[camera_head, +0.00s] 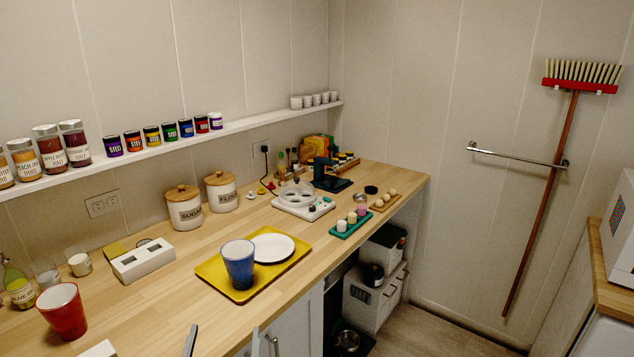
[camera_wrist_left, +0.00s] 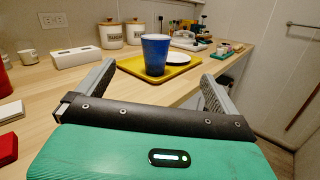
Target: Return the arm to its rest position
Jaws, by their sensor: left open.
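My left gripper (camera_head: 223,340) shows at the bottom edge of the head view, with its two fingers spread apart. In the left wrist view the gripper (camera_wrist_left: 158,80) is open, with nothing between its fingers. A blue cup (camera_head: 238,268) stands upright on a yellow tray (camera_head: 215,275), beside a white plate (camera_head: 272,247). The cup also shows in the left wrist view (camera_wrist_left: 155,55), beyond the fingers and apart from them. My right gripper is in neither view.
A wooden counter (camera_head: 150,310) runs along the wall. A red cup (camera_head: 63,312), a white box (camera_head: 143,260) and canisters (camera_head: 184,210) stand on it. A shelf (camera_head: 240,123) with jars is above. A broom (camera_head: 545,190) hangs on the right wall over clear floor.

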